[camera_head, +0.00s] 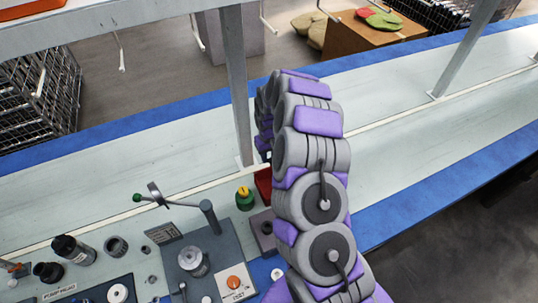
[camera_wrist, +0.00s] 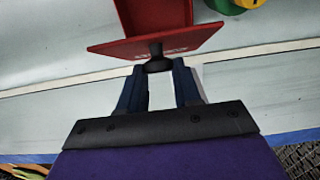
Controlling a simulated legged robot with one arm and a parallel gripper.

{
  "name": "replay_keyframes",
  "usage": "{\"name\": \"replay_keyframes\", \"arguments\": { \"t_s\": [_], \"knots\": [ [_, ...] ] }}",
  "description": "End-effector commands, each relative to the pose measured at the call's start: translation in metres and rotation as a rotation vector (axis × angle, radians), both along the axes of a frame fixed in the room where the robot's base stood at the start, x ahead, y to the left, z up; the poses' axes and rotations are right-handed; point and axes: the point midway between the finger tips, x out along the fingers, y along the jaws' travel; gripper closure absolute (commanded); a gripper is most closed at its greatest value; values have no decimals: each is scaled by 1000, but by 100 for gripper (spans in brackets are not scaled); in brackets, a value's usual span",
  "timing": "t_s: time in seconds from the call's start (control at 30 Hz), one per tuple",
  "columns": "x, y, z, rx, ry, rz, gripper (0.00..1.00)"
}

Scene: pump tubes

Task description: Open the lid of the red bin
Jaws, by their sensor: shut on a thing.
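The red bin (camera_wrist: 155,14) is at the top of the wrist view, cut off by the upper edge. Its red lid (camera_wrist: 112,47) is a flat plate on the near side of the box, with a black knob (camera_wrist: 157,49) on it. The lid looks tilted against the box, but I cannot tell how far it is open. My gripper (camera_wrist: 158,68) is shut on the knob, one dark blue finger on each side. In the head view only a small red part of the bin (camera_head: 264,184) shows beside my arm, which hides the rest and my gripper.
A green and yellow button (camera_head: 244,197) stands close to the bin on its left. A grey post (camera_head: 237,85) rises behind the bin. The pale bench is clear on the right.

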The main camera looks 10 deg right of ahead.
Motion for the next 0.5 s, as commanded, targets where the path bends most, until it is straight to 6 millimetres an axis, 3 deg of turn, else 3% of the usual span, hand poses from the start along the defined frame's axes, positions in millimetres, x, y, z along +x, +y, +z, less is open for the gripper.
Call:
{"name": "replay_keyframes", "arguments": {
  "t_s": [0.27,0.3,0.5],
  "knots": [
    [0,0,-1,0,0,0,100],
    [0,0,-1,0,0,0,63],
    [0,0,0,0,0,0,44]
  ]
}}
